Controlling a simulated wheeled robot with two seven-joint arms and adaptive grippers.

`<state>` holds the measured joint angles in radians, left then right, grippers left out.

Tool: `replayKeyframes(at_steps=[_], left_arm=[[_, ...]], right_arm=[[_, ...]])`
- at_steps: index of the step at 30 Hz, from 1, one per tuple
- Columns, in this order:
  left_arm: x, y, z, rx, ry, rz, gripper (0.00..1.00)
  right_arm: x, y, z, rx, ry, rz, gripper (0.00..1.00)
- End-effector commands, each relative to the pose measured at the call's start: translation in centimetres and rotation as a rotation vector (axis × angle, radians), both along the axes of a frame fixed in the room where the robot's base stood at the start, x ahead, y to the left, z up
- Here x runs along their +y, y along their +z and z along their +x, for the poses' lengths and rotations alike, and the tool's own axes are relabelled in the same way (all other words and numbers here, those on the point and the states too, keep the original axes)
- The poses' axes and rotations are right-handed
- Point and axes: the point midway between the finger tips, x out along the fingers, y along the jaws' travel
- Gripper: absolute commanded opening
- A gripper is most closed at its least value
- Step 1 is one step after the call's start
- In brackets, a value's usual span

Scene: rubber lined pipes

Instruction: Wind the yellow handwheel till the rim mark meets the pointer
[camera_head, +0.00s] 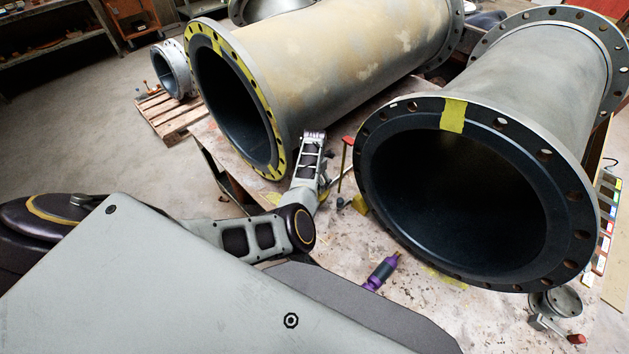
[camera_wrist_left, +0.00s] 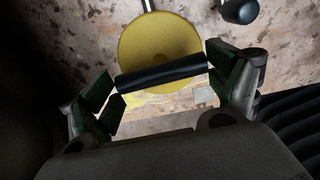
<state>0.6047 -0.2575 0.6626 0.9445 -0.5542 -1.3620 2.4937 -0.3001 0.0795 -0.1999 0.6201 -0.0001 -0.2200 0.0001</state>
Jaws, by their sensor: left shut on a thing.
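The yellow handwheel (camera_wrist_left: 158,45) shows in the left wrist view as a round yellow disc, directly in front of my left gripper (camera_wrist_left: 163,77). A dark round bar (camera_wrist_left: 162,76), which looks like its handle, crosses the disc's lower part. My left gripper is shut on this bar, with one finger at each end. In the head view a small yellow patch (camera_head: 359,204), likely part of the wheel, shows just right of my left wrist; the rest is hidden. A pale rod (camera_wrist_left: 147,5) stands above the disc; I cannot tell whether it is the pointer. I cannot make out the rim mark. My right gripper is not in view.
Two large flanged pipes (camera_head: 347,62) (camera_head: 530,95) lie on the worn table (camera_head: 420,312) close to my left arm. A red-topped upright (camera_head: 348,141) stands between them. A purple tool (camera_head: 381,272) lies in front. A small flanged fitting (camera_head: 556,301) is at right. Some tabletop at the front is bare.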

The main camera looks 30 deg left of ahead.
Motion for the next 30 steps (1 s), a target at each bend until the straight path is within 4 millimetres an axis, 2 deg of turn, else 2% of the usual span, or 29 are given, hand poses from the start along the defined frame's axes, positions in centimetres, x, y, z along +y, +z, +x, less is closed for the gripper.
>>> replayKeyframes(at_steps=[2, 3, 5, 20, 30], left_arm=[[0.06, 0.09, 0.08, -0.003, 0.0, 0.001, 0.65], [0.06, 0.09, 0.08, -0.003, -0.001, 0.001, 0.92], [0.06, 0.09, 0.08, -0.003, -0.001, 0.001, 0.99], [0.03, 0.01, 0.01, 0.0, -0.01, 0.0, 1.0], [0.07, 0.03, -0.02, 0.0, -0.116, 0.002, 1.0]], right_arm=[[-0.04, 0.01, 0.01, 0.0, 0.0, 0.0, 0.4], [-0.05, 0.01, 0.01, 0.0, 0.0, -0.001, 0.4], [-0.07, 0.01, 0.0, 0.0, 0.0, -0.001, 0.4], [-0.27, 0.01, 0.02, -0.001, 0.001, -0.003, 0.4], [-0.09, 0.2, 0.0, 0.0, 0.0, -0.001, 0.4]])
